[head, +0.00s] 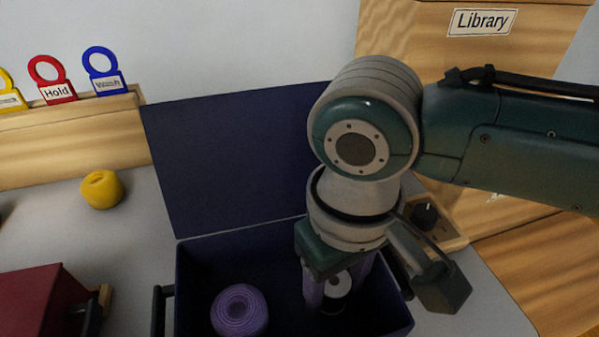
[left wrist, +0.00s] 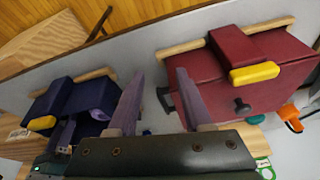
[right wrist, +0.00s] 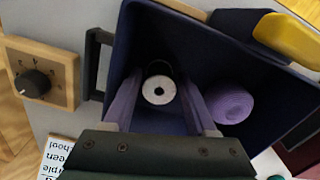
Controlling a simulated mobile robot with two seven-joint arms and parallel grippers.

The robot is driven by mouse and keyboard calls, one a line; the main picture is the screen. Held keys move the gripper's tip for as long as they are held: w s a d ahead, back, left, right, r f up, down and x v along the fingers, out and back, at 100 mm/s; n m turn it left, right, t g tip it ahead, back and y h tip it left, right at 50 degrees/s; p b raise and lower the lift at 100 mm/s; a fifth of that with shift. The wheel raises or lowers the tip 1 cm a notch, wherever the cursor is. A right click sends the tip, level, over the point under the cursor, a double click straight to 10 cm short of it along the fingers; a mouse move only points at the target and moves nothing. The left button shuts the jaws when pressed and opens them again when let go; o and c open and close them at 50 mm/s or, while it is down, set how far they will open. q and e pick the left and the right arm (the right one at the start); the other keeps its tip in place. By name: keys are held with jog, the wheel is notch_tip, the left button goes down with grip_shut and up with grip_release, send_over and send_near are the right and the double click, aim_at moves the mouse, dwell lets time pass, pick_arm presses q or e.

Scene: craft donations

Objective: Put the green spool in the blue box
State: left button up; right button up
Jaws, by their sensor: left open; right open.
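The blue box (head: 190,275) stands open with its lid (head: 230,160) tilted up behind it. Inside it stands a spool (right wrist: 159,90) with a white, holed top; its dark side is shaded, so I cannot tell whether it is green. It also shows in the head view (head: 337,285). My right gripper (right wrist: 161,84) reaches down into the box, open, with a finger on either side of the spool. My left gripper (left wrist: 158,75) is open and empty, apart from both boxes, and outside the head view.
A purple yarn ball (head: 239,311) lies beside the spool in the box. A red box (head: 40,305) stands to the left, and a yellow ball (head: 101,189) behind it. A wooden dial block (right wrist: 45,75) sits by the blue box. A "Library" wooden unit (head: 440,50) stands at the back right.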

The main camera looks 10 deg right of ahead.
notch_tip(320, 180, up, 12)
jog(key=p, duration=0.4)
jog(key=s+a+f+t+y, duration=0.1)
jog(key=s+a+f+y, duration=0.15)
jog(key=s+a, duration=0.2)
jog(key=s+d+t+h, duration=0.1)
jog(key=s+d, duration=0.2)
jog(key=d, duration=0.4)
jog(key=s+d+m+t+h, duration=0.1)
jog(key=s+d, duration=0.3)
jog(key=d, duration=0.2)
jog(key=shift+s+d+t, duration=0.15)
jog(key=shift+d+t, duration=0.15)
jog(key=shift+d, duration=0.1)
